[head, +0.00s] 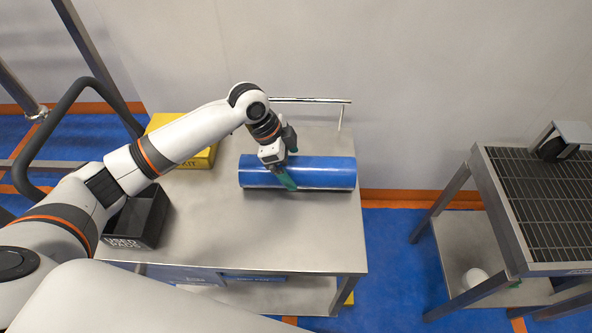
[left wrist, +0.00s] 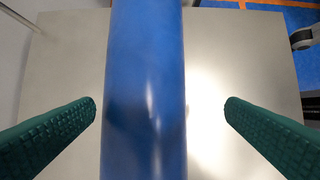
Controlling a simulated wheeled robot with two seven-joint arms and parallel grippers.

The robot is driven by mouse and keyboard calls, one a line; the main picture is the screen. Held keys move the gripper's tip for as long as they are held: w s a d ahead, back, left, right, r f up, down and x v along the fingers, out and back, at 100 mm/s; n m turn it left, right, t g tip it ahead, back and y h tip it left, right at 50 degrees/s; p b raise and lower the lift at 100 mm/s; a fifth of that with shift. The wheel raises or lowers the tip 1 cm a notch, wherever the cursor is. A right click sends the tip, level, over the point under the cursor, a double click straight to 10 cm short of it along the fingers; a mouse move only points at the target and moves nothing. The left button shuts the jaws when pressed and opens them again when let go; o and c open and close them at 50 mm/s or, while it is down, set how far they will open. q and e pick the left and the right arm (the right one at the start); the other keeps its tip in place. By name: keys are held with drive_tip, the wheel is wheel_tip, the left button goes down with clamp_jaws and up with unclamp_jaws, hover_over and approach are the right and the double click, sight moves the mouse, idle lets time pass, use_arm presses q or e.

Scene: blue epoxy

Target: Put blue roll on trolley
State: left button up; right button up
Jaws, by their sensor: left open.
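The blue roll (head: 325,172) lies on its side on the steel top of the trolley (head: 220,225), towards its right side. In the left wrist view the roll (left wrist: 145,90) runs upright through the middle. The left gripper (left wrist: 160,112) is open there, one finger on each side of the roll, with a gap between each finger and the roll. My right gripper is not in view.
A black bin (head: 140,218) marked "USED" and a yellow box (head: 200,158) stand on the left of the trolley top. A rail (head: 310,100) runs along the back. A separate table with a dark grated top (head: 535,200) stands at the right, beyond blue floor.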

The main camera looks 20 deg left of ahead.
use_arm(q)
drive_tip(key=v, duration=0.7)
drive_tip(key=shift+s, duration=0.15)
